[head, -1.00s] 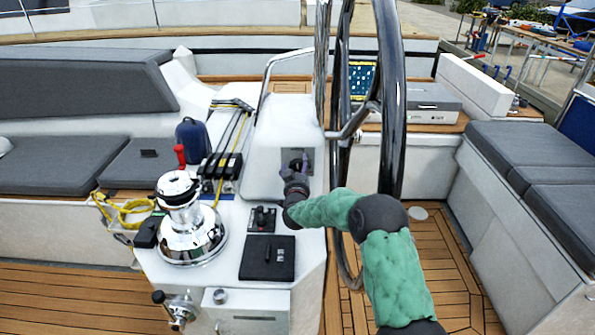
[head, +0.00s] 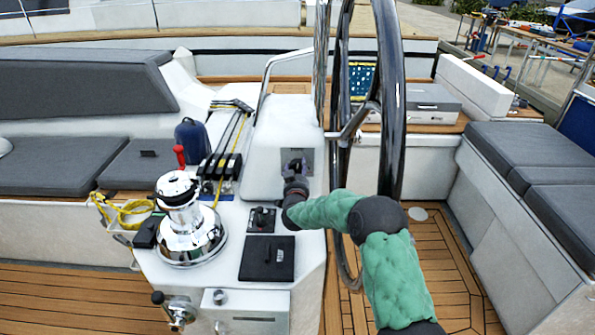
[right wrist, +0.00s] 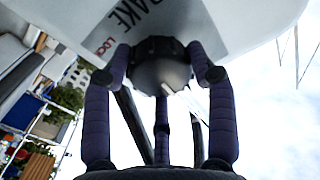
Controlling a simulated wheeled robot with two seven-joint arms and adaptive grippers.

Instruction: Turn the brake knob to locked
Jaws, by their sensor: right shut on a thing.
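The brake knob (right wrist: 160,70) is dark at its base with a grey face. It stands out from a grey label plate (right wrist: 118,32) on the white pedestal. The plate reads "BRAKE", with red lettering below that is partly covered. My right gripper (head: 296,172) reaches the plate (head: 308,160) on the pedestal's front. In the right wrist view its dark purple fingers (right wrist: 162,84) close around the knob from both sides, with a third finger below. Where the knob's pointer stands is hard to tell. My left gripper is not in view.
The large steering wheel (head: 392,100) stands close to the right of the pedestal (head: 285,125). A chrome winch (head: 190,225), a small joystick panel (head: 262,219) and a black cover (head: 267,258) sit on the console at left. Teak floor (head: 450,285) is open at right.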

